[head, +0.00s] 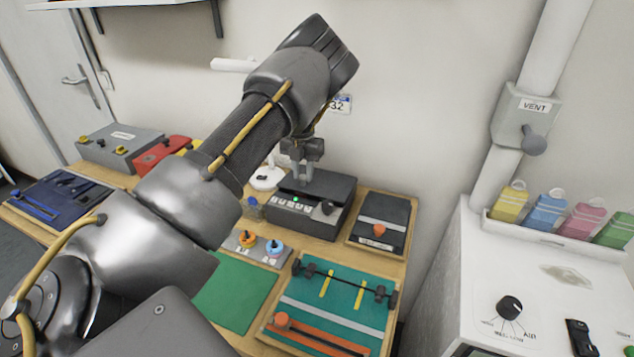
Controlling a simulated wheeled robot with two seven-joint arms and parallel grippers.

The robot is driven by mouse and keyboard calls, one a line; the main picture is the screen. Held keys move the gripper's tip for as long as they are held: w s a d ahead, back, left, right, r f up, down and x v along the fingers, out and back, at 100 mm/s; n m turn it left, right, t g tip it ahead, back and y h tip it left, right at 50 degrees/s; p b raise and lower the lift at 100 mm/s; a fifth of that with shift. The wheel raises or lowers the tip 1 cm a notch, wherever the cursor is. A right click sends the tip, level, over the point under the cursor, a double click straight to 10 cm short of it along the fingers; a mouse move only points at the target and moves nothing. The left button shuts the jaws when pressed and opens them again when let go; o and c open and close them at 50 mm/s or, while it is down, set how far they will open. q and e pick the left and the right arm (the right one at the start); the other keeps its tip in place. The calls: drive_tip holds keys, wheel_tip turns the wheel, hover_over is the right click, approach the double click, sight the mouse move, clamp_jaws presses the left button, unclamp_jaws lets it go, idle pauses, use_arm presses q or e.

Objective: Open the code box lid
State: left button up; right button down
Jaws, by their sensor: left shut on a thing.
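The code box (341,222) is a dark grey box with a row of light keys, a small green light and a dark round knob on its front. It stands at the back of the wooden table, against the wall. My left gripper (303,180) reaches down from above, shut at the top of the box on the lid (335,187). The exact grip point is too small to make out. The lid looks down or nearly so; I cannot tell whether there is a gap. My right gripper is out of view.
A dark tray (390,216) with an orange knob lies right of the box. A teal board (340,290) with a bar is in front, a green mat (235,293) beside it. Grey (118,152) and red (155,160) boxes stand left. A white cabinet (465,262) is at right.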

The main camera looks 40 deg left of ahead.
use_arm(q)
drive_tip(key=shift+w+r, duration=0.1)
drive_tip(key=shift+r, duration=0.2)
drive_tip(key=shift+w+a+r+p, duration=0.1)
drive_tip(key=shift+w+r+p, duration=0.15)
drive_tip(key=shift+r+p, duration=0.2)
drive_tip(key=shift+w+a+r+p, duration=0.1)
drive_tip(key=shift+w+r+p, duration=0.1)
drive_tip(key=shift+r+p, duration=0.15)
drive_tip(key=shift+r, duration=0.15)
drive_tip(key=shift+w+a+r+p, duration=0.1)
drive_tip(key=shift+w+r+p, duration=0.15)
drive_tip(key=shift+r+p, duration=0.2)
drive_tip(key=shift+w+a+r+p, duration=0.1)
drive_tip(key=shift+w+r+p, duration=0.15)
drive_tip(key=shift+w+p, duration=0.05)
drive_tip(key=shift+r, duration=0.1)
drive_tip(key=shift+w+r+p, duration=0.35)
drive_tip(key=shift+r+p, duration=0.05)
drive_tip(key=shift+p, duration=0.2)
drive_tip(key=shift+w+a+r, duration=0.2)
drive_tip(key=shift+w+r, duration=0.05)
drive_tip(key=shift+w, duration=0.15)
drive_tip(key=shift+c, duration=0.2)
drive_tip(key=shift+p, duration=0.35)
